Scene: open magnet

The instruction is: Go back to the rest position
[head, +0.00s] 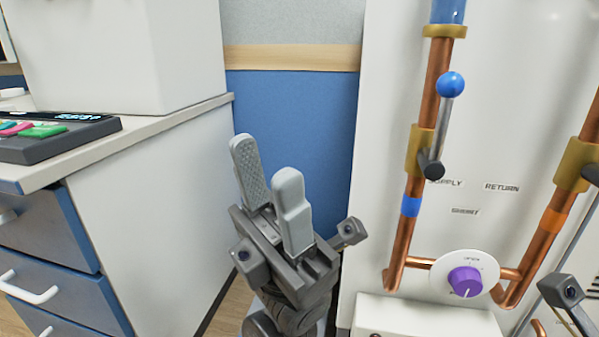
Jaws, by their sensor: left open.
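My left gripper (266,160) is in the middle of the head view, with its two grey pads pointing up. It is open, with a gap between the pads and nothing held. It stands in front of the blue wall panel, between the drawer cabinet on the left and the white piping panel on the right. It looks clear of the pipes and the valve lever (446,120). My right gripper's fingers do not show.
The white panel (520,60) carries copper pipes (405,225), a blue-knobbed lever and a purple dial (465,281). A white box (400,318) sits below. At left, a drawer cabinet (150,215) holds a dark keypad device (60,138) and a large white box (120,55).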

